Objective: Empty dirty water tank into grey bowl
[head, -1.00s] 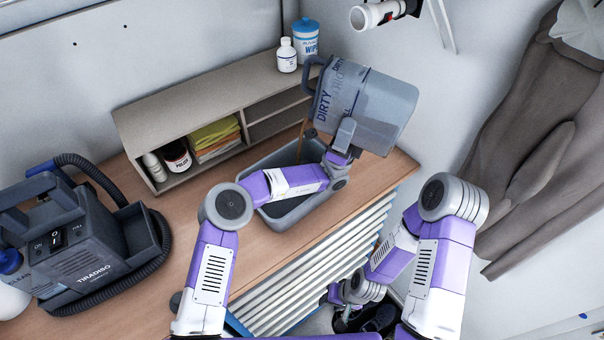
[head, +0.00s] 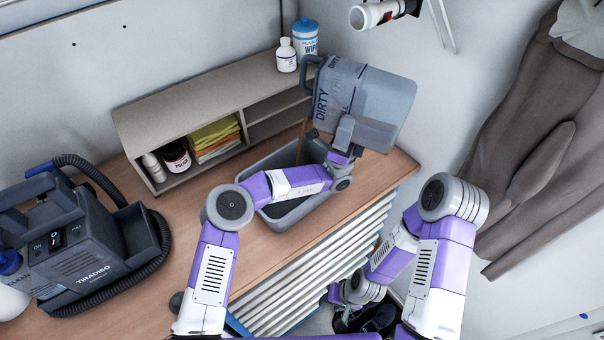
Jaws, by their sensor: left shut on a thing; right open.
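The dirty water tank (head: 384,105), a translucent grey box marked DIRTY with a dark handle, is held tipped in the air at the back right of the bench. My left gripper (head: 341,135) is shut on it from the near side. The grey bowl (head: 262,178), a rectangular tub, sits on the bench below the tank, partly hidden by my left forearm. A thin brownish streak shows between the tank's left end and the bowl. My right gripper (head: 335,296) is open, low beside the bench front, and mostly hidden by my arm.
A wooden shelf (head: 200,105) with cloths and jars stands behind the bowl; a white bottle (head: 286,56) and wipes tub (head: 305,38) are on top. A grey cleaning machine (head: 80,245) with a hose fills the bench's left. Drawers (head: 318,270) line the bench front.

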